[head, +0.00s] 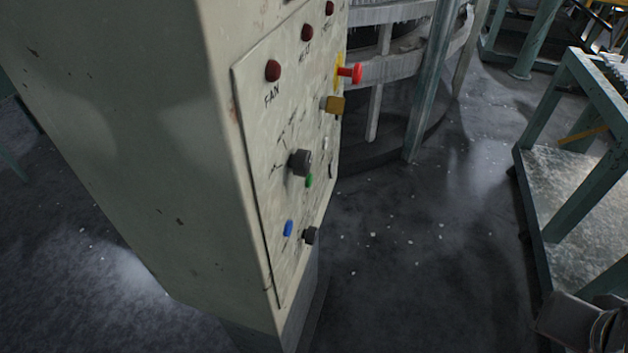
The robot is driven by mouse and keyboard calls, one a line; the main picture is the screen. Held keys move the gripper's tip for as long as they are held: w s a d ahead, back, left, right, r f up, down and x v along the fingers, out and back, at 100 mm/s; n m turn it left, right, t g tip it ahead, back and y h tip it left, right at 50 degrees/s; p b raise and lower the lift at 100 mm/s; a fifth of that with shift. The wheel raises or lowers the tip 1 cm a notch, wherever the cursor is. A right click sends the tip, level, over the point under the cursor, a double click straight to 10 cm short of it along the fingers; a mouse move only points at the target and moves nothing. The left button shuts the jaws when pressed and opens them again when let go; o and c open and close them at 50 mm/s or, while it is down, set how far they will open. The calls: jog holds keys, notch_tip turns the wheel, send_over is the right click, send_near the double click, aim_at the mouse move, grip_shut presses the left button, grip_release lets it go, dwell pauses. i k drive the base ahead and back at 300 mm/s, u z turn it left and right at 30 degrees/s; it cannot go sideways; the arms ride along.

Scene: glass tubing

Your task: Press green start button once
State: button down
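The green button (309,181) is small and sits on the control panel (258,120) of a tall cream cabinet (150,110). I see the panel at a steep angle. The button is just below and right of a black rotary knob (300,162), which stands out close to it. A blue button (288,228) and a smaller black knob (310,235) are lower down. I can make out no label on the green button. My gripper's fingers do not show in the head view.
Dark red lamps, one marked FAN (273,70), a red push button (350,73) and a yellow knob (333,104) project from the upper panel. A green metal frame table (590,190) stands at right. The floor (420,240) between is open, with scattered white bits.

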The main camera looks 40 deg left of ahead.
aim_at(309, 179)
jog(key=z, duration=0.05)
jog(key=k, duration=1.2)
jog(key=u, duration=1.45)
jog(key=i, duration=0.6)
jog(key=u, duration=0.05)
